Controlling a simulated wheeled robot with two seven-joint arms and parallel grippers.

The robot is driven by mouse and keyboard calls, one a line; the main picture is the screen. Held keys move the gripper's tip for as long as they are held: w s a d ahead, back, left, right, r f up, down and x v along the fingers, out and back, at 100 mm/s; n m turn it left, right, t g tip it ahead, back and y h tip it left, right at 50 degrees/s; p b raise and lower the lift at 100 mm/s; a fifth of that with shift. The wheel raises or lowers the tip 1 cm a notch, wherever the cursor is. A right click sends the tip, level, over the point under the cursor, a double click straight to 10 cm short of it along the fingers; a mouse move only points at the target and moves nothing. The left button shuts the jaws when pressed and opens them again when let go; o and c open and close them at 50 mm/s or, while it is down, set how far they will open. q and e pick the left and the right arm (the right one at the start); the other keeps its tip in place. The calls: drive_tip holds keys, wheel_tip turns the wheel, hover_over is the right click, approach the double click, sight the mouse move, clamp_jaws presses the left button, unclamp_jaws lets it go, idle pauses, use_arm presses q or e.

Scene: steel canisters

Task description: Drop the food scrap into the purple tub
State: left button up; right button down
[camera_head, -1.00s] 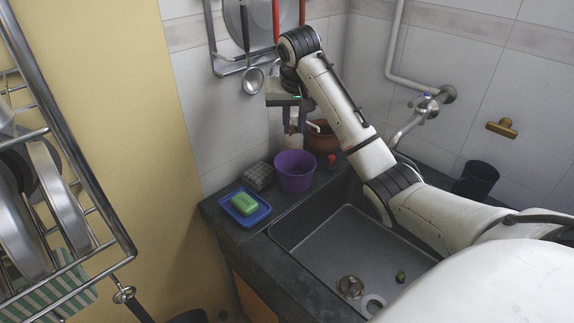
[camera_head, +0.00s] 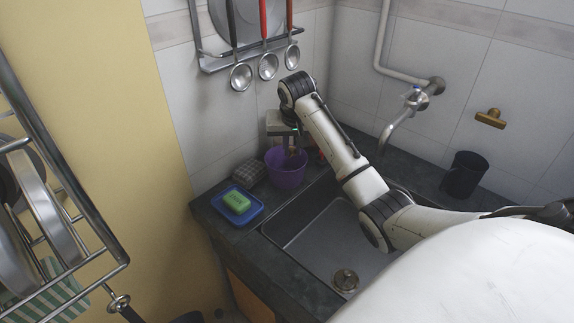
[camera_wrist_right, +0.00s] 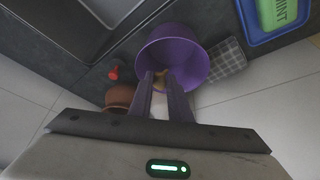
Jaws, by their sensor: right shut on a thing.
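The purple tub (camera_head: 287,176) stands on the dark counter between the sink and the tiled wall. It also shows in the wrist view (camera_wrist_right: 190,42) with its mouth facing the camera. My right gripper (camera_head: 292,150) points down over the tub, with its fingertips (camera_wrist_right: 161,80) at the tub's mouth. It is shut on a small tan piece, the food scrap (camera_wrist_right: 160,76), which shows between the fingertips. The fingers hide part of the scrap. I cannot tell how far below the rim the tips reach. My left gripper is not in view.
A blue tray (camera_head: 243,218) with a green soap (camera_head: 237,202) and a grey checked sponge (camera_head: 249,173) stand left of the tub. A brown pot (camera_wrist_right: 118,97) and a small red thing (camera_wrist_right: 114,72) are close beside it. The sink (camera_head: 318,240) lies in front.

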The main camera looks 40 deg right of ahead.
drive_tip(key=c, duration=1.6)
unclamp_jaws()
drive_tip(key=shift+o, duration=0.2)
drive_tip(key=v, duration=1)
drive_tip(key=shift+a, duration=0.1)
